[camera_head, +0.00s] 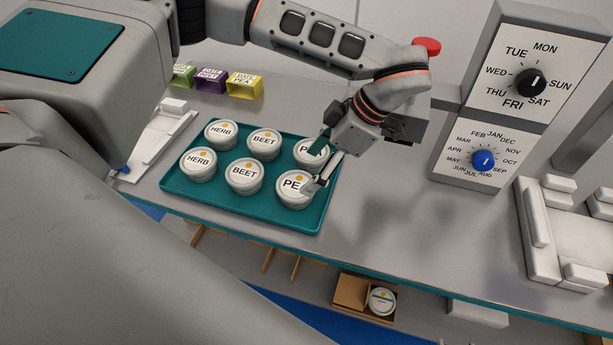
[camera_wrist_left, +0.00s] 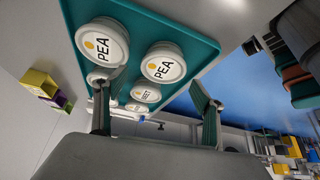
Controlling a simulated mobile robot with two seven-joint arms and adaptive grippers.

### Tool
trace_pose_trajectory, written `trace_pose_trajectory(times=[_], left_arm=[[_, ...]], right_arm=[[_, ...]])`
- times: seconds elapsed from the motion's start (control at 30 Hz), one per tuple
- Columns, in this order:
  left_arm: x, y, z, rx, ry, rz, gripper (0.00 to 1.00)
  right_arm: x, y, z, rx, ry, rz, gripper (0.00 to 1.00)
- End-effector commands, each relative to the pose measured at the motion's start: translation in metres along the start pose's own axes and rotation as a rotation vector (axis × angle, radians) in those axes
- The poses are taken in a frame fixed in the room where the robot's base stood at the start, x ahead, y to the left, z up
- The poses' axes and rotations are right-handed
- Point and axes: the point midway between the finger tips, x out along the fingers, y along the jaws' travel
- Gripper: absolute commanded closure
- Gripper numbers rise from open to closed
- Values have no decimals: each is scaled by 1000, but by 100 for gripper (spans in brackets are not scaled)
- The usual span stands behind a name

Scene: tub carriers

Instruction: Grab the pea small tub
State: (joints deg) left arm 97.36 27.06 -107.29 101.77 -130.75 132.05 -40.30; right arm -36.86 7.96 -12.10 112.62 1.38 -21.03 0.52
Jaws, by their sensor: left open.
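Two white pea tubs with an orange dot stand at the right end of a teal tray (camera_head: 250,216). The front pea tub (camera_head: 291,194) also shows in the left wrist view (camera_wrist_left: 164,65); the rear pea tub (camera_head: 304,155) shows there too (camera_wrist_left: 101,45). My left gripper (camera_head: 318,165) is open and empty at the tray's right end. In the head view its fingers partly cover both pea lids; contact cannot be told. In the left wrist view, the front pea tub appears between the fingers, beyond their tips. My right gripper is not in view.
Two herb tubs (camera_head: 199,164) and two beet tubs (camera_head: 244,176) share the tray. Date holders (camera_head: 244,85) stand behind, a dial stand (camera_head: 480,130) to the right, and white fixtures (camera_head: 540,230) at far right. The counter right of the tray is clear. A box (camera_head: 350,291) sits below.

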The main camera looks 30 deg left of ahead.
Motion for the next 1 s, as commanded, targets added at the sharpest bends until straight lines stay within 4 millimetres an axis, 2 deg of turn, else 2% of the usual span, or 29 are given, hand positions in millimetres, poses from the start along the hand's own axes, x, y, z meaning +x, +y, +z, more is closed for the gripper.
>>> trace_pose_trajectory(times=[0.23,0.6,0.9,0.93,1.0], left_arm=[[25,-1,0,1,0,-3,30],[69,-5,1,1,0,-4,30],[74,-4,1,1,0,-1,30],[74,-4,1,1,0,-1,36],[74,-4,1,1,0,-1,54]], right_arm=[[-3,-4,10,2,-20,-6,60],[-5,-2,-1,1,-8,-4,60],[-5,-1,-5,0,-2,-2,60],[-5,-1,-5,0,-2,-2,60],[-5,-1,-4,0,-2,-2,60]])
